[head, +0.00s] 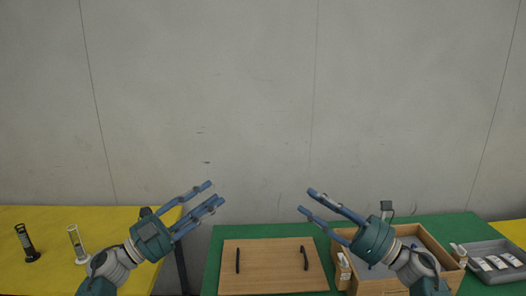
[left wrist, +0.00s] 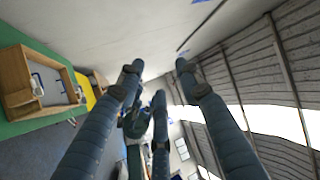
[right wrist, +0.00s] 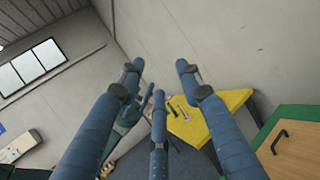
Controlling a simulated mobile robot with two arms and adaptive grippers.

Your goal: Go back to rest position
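My left gripper (head: 208,196) is raised in front of the wall at left centre in the head view. Its blue fingers are spread apart with nothing between them, as the left wrist view (left wrist: 158,75) also shows. My right gripper (head: 306,198) is raised to the right of it, its fingers pointing inward toward the left gripper. The right wrist view (right wrist: 160,75) shows its fingers spread and empty. The two grippers are apart from each other and above the tables. Neither touches any object.
A yellow table (head: 50,218) at left holds a black item (head: 27,243) and a white item (head: 77,244), both upright. A green table (head: 222,240) holds a wooden board with two black handles (head: 270,262), a wooden box (head: 425,236) and a grey tray (head: 484,247) with several packets.

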